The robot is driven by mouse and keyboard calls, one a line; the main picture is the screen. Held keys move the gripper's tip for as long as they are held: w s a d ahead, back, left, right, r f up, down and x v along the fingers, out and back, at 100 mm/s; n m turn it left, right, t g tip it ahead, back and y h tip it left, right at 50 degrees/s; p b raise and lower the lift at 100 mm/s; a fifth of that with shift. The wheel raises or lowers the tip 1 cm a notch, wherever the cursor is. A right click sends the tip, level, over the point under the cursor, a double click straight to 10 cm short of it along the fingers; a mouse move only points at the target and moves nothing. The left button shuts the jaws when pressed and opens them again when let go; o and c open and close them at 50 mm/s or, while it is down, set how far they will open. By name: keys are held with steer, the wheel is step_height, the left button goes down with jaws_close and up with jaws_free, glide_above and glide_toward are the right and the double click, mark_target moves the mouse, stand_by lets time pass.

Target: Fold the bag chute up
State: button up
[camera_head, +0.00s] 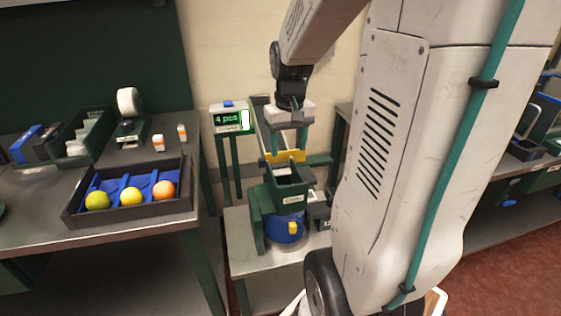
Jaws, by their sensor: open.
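The bag chute, a green box-like piece with a pale label (289,190), stands on the low bench between the tables. A yellow lip (289,156) shows at its top. A blue round part (284,229) with a yellow tab sits under the chute. My arm hides some of the area to the right.
A dark tray (128,216) with a blue insert holds a green, a yellow and an orange ball on the left table. A display reading "4 pcs" (229,120) stands behind the chute. A sloping rail (262,128) runs close to my gripper. A shelf (510,180) is at right.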

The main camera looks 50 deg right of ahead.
steer(key=m, duration=0.2)
glide_above(307, 173)
step_height(307, 173, down, 6)
steer(key=shift+a+r, duration=0.1)
steer(key=shift+r, duration=0.1)
step_height(307, 173, down, 8)
steer(key=shift+r, duration=0.2)
steer(key=shift+n, duration=0.3)
steer(key=c, duration=1.2)
steer(key=shift+c, duration=0.2)
steer(key=shift+r, duration=0.1)
